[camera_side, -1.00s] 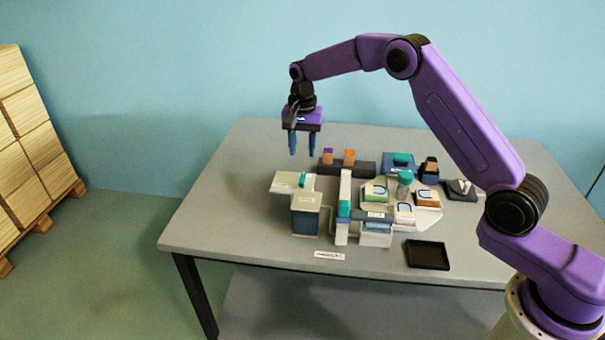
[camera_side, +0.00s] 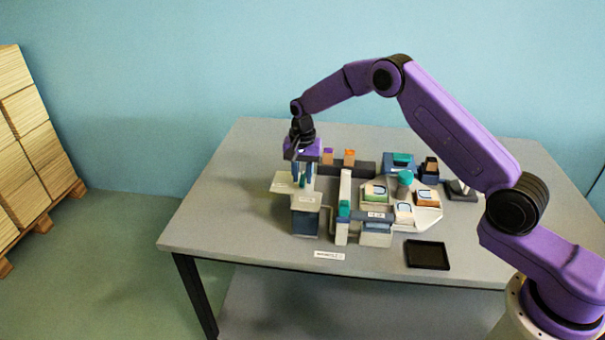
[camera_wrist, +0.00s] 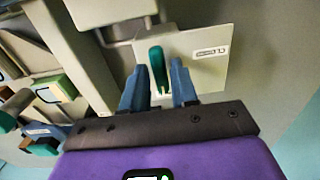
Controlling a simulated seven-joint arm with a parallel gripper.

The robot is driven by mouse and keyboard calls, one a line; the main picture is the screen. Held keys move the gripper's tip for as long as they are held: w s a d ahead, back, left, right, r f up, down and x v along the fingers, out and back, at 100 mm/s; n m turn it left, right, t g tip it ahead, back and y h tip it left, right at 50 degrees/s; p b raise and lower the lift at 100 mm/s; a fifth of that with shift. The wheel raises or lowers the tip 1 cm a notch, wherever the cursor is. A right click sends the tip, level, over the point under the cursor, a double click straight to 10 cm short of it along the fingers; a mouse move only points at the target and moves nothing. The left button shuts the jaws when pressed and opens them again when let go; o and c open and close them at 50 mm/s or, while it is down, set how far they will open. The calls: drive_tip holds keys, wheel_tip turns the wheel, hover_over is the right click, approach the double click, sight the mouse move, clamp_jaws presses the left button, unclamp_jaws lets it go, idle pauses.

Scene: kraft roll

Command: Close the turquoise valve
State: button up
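The turquoise valve is a small lever standing on a pale plate. In the wrist view the valve (camera_wrist: 157,68) is upright in the picture, in front of the plate (camera_wrist: 210,70) with a "CL" label. In the side view the valve (camera_side: 302,183) is mostly hidden by my fingers, above the pale plate (camera_side: 281,184) on the left of the table. My gripper (camera_side: 303,181) points down at it. In the wrist view its two blue fingers stand open on either side of the lever, with a visible gap on both sides.
A blue-and-white box (camera_side: 305,222) stands in front of the valve. To the right are a white rail with a turquoise block (camera_side: 344,208), a turquoise cylinder (camera_side: 405,177) and several small boxes. A black tray (camera_side: 427,255) lies at the front. The table's left side is clear.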

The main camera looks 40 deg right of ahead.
clamp_jaws()
drive_tip(key=shift+n, duration=0.3)
drive_tip(key=n, duration=0.3)
drive_tip(key=shift+n, duration=0.3)
drive_tip(key=n, duration=0.3)
drive_tip(key=shift+n, duration=0.3)
drive_tip(key=n, duration=0.5)
drive_tip(key=shift+n, duration=2.5)
